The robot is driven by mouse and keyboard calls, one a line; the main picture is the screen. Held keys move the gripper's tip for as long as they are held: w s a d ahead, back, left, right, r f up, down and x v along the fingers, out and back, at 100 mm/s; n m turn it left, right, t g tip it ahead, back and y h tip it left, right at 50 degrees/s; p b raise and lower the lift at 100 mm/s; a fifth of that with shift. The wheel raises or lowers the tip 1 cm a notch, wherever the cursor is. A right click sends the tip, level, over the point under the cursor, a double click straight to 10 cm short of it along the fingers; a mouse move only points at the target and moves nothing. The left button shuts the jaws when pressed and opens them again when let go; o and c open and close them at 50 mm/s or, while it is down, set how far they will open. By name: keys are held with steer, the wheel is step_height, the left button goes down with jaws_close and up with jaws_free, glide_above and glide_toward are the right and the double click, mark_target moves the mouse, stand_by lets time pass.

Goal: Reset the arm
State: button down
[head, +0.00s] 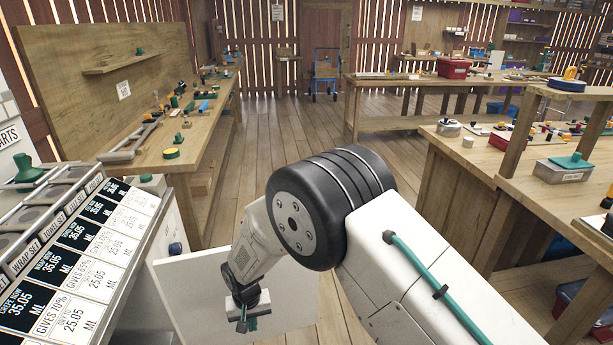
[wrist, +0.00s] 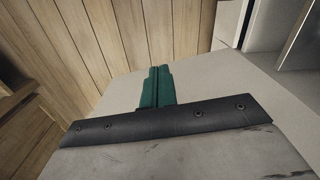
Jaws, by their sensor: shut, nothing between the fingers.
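My gripper (head: 247,325) hangs low in the middle of the head view, at the end of my bent white arm. In the wrist view its green fingers (wrist: 156,88) are together with nothing between them. A pale flat panel (head: 195,290) stands just behind and left of the gripper in the head view. The wrist view shows a pale flat surface (wrist: 215,85) beyond the fingertips; I cannot tell whether they touch it.
A white cabinet (head: 150,225) with labelled bins on top stands at the left. A long workbench (head: 185,150) with tools runs behind it. Another bench (head: 470,165) with boxes stands at the right. The plank floor (head: 300,130) between the benches is clear.

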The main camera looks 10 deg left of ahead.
steer(key=s+d+n+g+h, duration=0.1)
steer(key=s+d+h, duration=0.1)
steer(key=s+d, duration=0.3)
steer(key=d+r+m+g, duration=0.1)
steer(key=d+r+g, duration=0.1)
steer(key=d+r, duration=2.65)
steer(key=s+d+r+m+t+y, duration=0.1)
steer(key=s+d+r+m+t, duration=0.1)
steer(key=s+d+r, duration=0.5)
steer(key=s+d+r+m+t+y, duration=0.1)
steer(key=s+d+r+m+t, duration=0.1)
steer(key=s+d+r, duration=0.6)
steer(key=d+m, duration=0.1)
steer(key=d, duration=0.3)
steer(key=shift+s+d+r+m, duration=0.15)
steer(key=shift+s+d+m, duration=0.15)
steer(key=shift+d, duration=0.1)
